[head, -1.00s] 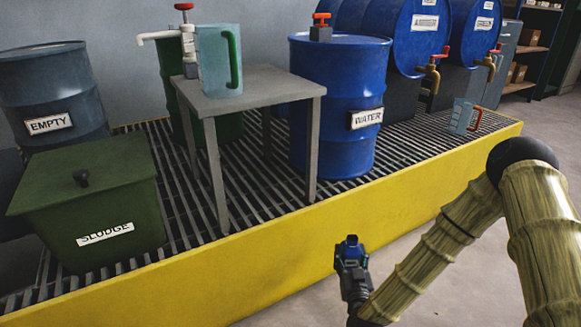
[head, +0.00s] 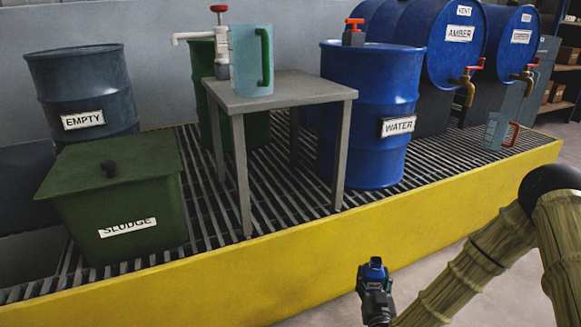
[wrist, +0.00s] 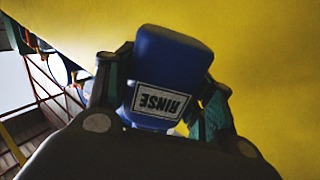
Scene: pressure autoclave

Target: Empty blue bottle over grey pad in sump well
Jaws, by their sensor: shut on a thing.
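My gripper (head: 375,281) is low in front of the yellow wall in the head view. It is shut on a small blue bottle (head: 375,264), whose top end just shows above the fingers. In the wrist view the blue bottle (wrist: 172,60) sits between both finger pads, with a white RINSE label that reads upside down. Whether it holds liquid cannot be told. No grey pad can be made out. A dark grey recess or panel (head: 28,258) shows at the far left edge, partly hidden by the sludge bin; I cannot tell whether it is the sump well.
A yellow-walled platform (head: 300,260) with a slatted grate runs across the view. On it stand a green SLUDGE bin (head: 115,205), a grey table (head: 285,92) with a green-handled jug (head: 250,65), a blue WATER drum (head: 365,120) and a red-handled jug (head: 495,132). Floor in front is clear.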

